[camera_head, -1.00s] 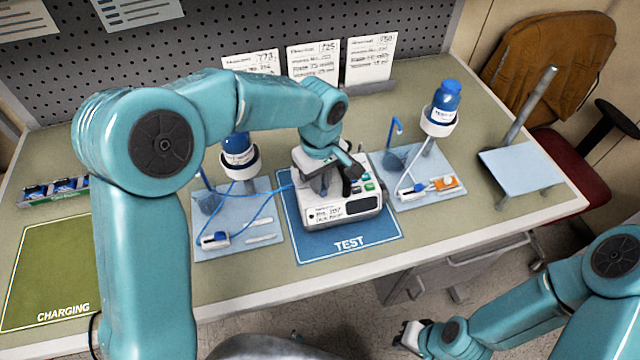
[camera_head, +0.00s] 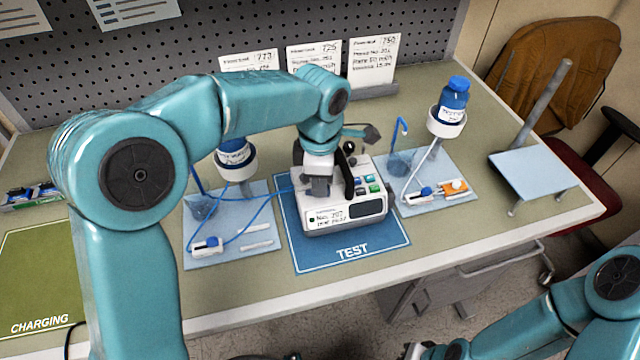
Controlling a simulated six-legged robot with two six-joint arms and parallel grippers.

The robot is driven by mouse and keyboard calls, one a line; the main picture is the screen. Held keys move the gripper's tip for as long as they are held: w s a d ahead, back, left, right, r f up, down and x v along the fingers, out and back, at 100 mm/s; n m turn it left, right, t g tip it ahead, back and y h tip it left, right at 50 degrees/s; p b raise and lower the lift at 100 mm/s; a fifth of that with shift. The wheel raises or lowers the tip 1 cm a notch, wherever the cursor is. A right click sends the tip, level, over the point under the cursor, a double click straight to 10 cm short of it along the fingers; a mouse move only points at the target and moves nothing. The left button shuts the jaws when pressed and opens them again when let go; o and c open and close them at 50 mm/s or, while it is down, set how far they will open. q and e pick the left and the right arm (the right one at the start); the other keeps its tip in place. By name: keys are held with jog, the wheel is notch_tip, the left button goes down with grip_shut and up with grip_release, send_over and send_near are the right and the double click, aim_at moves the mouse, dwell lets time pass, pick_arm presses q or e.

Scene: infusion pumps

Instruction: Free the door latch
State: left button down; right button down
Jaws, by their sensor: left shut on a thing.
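A white infusion pump (camera_head: 335,216) with blue and green buttons and a label sits on the blue TEST mat (camera_head: 352,254). A black handle-like bar (camera_head: 348,178) rises from its top. My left gripper (camera_head: 320,188) points down on the left part of the pump top, just left of the bar. It is shut on a small part there, which I take for the door latch; the fingers hide it. My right gripper (camera_head: 414,352) is low at the bottom edge, away from the bench and largely cut off.
Trays with blue-capped bottles and tubing flank the pump: one on the left (camera_head: 262,256), one on the right (camera_head: 440,163). A green CHARGING mat (camera_head: 40,270) lies at far left. Cards (camera_head: 314,66) stand behind.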

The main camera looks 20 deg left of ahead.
pick_arm(q)
jog(key=shift+r+n+b, duration=0.1)
jog(key=shift+n+b, duration=0.35)
jog(key=shift+n, duration=1.55)
jog(key=c, duration=1.2)
grip_release()
jog(key=shift+s, duration=0.1)
notch_tip(320, 180, up, 16)
jog(key=shift+r+p, duration=0.2)
jog(key=shift+p, duration=0.9)
